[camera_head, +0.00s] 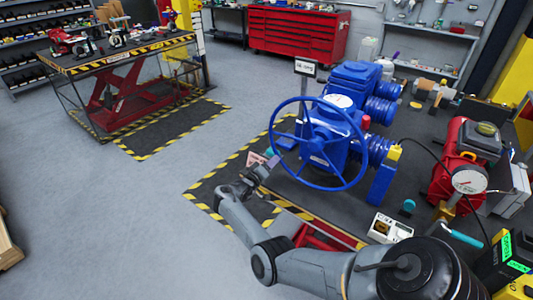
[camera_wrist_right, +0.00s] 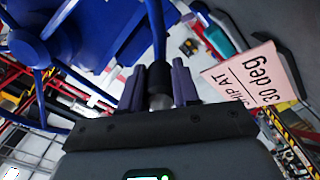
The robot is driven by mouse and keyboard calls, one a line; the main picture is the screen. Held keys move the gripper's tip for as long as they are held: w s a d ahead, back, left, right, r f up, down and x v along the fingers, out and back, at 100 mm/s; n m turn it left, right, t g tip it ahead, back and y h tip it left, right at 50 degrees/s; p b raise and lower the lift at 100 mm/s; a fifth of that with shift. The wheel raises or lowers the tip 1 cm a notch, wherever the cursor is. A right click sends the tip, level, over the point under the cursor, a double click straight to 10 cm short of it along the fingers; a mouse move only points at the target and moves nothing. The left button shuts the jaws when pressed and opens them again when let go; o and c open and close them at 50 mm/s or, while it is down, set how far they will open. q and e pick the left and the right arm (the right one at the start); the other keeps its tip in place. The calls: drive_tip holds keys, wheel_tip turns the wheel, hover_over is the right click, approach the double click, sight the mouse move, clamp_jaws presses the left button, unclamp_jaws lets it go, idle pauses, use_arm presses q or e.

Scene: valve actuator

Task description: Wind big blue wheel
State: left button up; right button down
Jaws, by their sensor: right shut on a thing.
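The big blue wheel (camera_head: 360,165) is a spoked handwheel on the front of a blue valve actuator (camera_head: 335,120). My right gripper (camera_head: 266,164) is at the wheel's lower left edge in the head view. In the right wrist view, its two purple fingers (camera_wrist_right: 157,78) are closed around a dark cylindrical piece with a grey end (camera_wrist_right: 159,82), in line with the blue rim (camera_wrist_right: 155,30). Whether that piece is a handle on the wheel is hard to tell. A pink card (camera_wrist_right: 255,75) reading "30 deg" is right of the fingers. My left gripper is not in view.
The actuator stands on a dark bench (camera_head: 300,193) edged with yellow-black stripes. A red machine with a gauge (camera_head: 468,181) and a white box (camera_head: 390,228) are to the right. A red lift table (camera_head: 120,85) is at the back left. The floor between is clear.

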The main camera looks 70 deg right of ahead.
drive_tip(key=shift+s+a+f+n+p, duration=0.2)
drive_tip(key=shift+s+f+n+p, duration=0.1)
drive_tip(key=shift+s+f+n, duration=0.55)
drive_tip(key=shift+f, duration=0.15)
drive_tip(key=c, duration=0.8)
unclamp_jaws()
drive_tip(key=shift+f, duration=0.1)
drive_tip(key=shift+a, duration=0.1)
